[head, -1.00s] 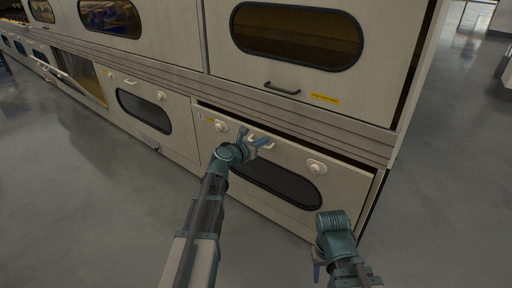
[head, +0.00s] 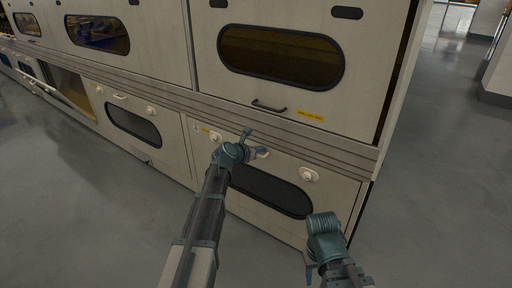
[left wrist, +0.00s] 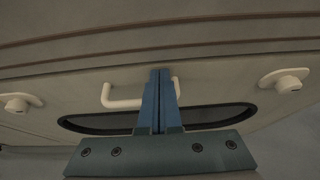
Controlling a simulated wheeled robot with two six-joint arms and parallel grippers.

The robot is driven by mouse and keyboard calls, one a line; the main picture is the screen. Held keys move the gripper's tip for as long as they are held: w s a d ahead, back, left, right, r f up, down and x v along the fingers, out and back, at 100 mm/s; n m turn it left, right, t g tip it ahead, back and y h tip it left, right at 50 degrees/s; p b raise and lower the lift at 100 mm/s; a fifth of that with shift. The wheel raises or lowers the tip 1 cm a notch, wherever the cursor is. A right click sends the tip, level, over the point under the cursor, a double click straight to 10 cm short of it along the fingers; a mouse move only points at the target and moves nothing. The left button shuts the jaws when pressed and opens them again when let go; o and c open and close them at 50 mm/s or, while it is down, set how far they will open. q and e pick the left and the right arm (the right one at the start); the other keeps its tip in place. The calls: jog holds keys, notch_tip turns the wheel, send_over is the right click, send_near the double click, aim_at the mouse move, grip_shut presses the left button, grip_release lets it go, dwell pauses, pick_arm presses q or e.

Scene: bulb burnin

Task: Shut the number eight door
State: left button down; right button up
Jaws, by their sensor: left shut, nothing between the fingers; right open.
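The lower door (head: 233,206) in front of me is cream, with a dark oval window, a pale handle and two round knobs; its number is too small to read. Its top edge now looks flush with the frame, with no dark gap. My left gripper (head: 250,138) is shut and empty at the handle, near the door's upper middle. In the left wrist view its closed fingers (left wrist: 160,100) stand before the pale handle (left wrist: 120,101), hiding part of it; contact is unclear. My right gripper (head: 312,272) is low at the front, away from the door, its fingers mostly hidden.
An upper door (head: 280,92) with a dark handle and yellow label sits above. A closed lower door (head: 135,118) is to the left. Farther left, a lower door (head: 62,95) stands tilted open. The grey floor (head: 440,210) at right is clear.

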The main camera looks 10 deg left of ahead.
pick_arm(q)
jog(key=shift+w+r, duration=0.2)
jog(key=shift+w, duration=0.45)
pick_arm(e)
jog(key=shift+s+r, duration=0.1)
jog(key=shift+r, duration=0.2)
pick_arm(q)
jog(key=s+a+r+p, duration=0.1)
jog(key=s+a, duration=0.1)
jog(key=s, duration=0.5)
jog(key=s+a+r+p, duration=0.1)
jog(key=s+a+p, duration=0.1)
jog(key=s, duration=0.5)
jog(key=shift+a+r, duration=0.3)
jog(key=shift+r, duration=0.05)
pick_arm(e)
jog(key=shift+r, duration=1.55)
